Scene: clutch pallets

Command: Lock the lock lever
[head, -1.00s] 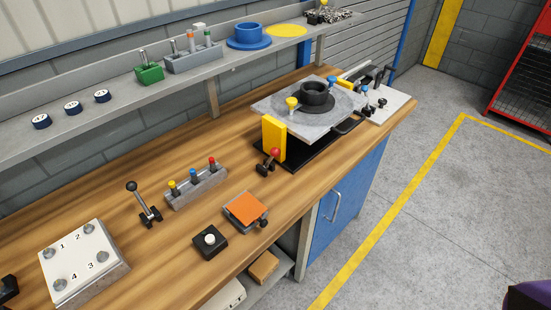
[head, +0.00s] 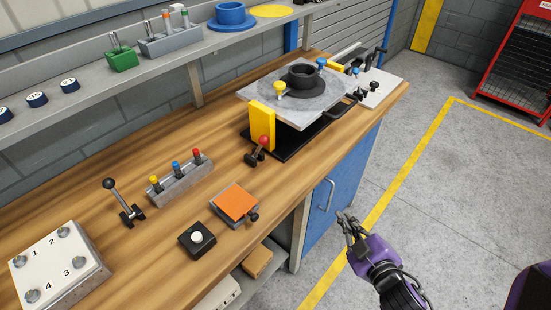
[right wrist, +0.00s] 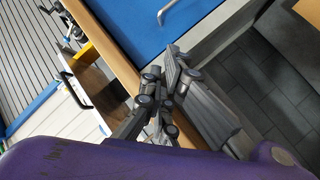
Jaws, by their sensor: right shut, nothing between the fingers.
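A short lever with a red ball knob (head: 259,150) stands on the bench in front of the yellow block (head: 262,125) of the pallet fixture, leaning up to the right. A second lever with a black ball knob (head: 119,201) stands further left. No label shows which one is the lock lever. My right gripper (head: 347,222) is shut and empty, over the floor in front of the blue cabinet, well apart from both levers. It also shows in the right wrist view (right wrist: 170,75), near the bench edge. My left gripper is out of view.
A grey pallet (head: 250,94) with a black ring (head: 303,77) sits on the fixture. A block with coloured knobs (head: 181,184), an orange-topped block (head: 235,202) and a push button box (head: 197,240) stand on the bench. Open wood lies between them.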

